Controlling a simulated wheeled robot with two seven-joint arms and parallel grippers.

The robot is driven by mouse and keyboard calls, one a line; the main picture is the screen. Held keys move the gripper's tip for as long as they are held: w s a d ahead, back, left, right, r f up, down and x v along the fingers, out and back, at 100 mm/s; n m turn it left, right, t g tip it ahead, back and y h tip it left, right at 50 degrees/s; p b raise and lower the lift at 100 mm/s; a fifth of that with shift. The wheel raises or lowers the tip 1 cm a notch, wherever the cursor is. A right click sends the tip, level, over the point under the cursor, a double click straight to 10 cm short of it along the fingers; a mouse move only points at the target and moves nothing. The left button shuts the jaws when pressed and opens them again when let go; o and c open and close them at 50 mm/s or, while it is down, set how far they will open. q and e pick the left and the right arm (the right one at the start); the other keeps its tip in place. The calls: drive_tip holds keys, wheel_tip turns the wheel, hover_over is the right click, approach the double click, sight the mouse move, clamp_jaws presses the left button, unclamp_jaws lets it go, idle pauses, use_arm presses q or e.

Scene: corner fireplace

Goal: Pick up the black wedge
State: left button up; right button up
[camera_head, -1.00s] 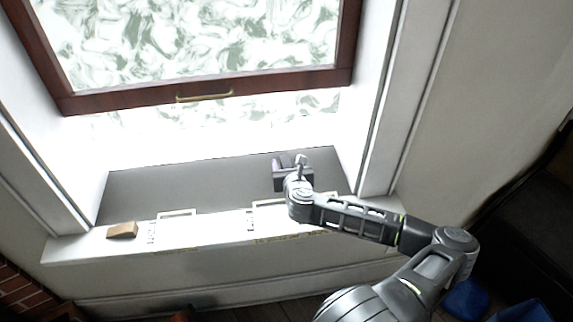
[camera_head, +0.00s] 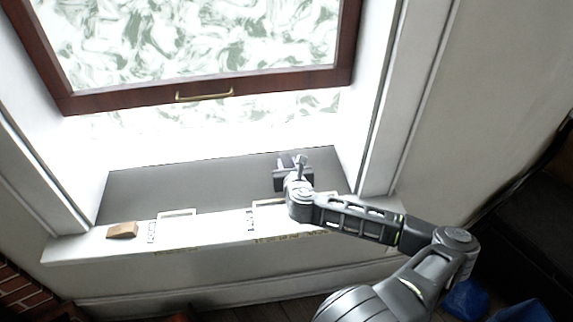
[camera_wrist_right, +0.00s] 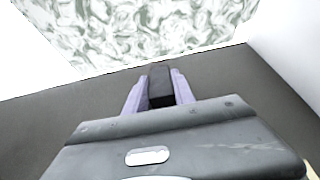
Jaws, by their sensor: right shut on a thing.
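The black wedge (camera_wrist_right: 160,86) sits between the two fingers of my right gripper (camera_wrist_right: 159,90) in the right wrist view, and the fingers are shut on it. In the head view my right gripper (camera_head: 292,161) is over the dark part of the window sill (camera_head: 190,185), near its right end. There the wedge is too small and dark to tell from the fingers. I cannot tell whether it still touches the sill. My left gripper is not in view.
A brown wedge-shaped block (camera_head: 122,230) lies on the sill's white front part, at the left. White rectangular outlines (camera_head: 177,213) mark the sill. A wooden-framed window (camera_head: 205,97) with a brass handle hangs above. Blue objects (camera_head: 466,298) are at the lower right.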

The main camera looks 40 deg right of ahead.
sight(287, 164)
clamp_jaws()
wheel_tip(287, 164, up, 10)
drive_tip(key=shift+p, duration=0.6)
idle(0.7)
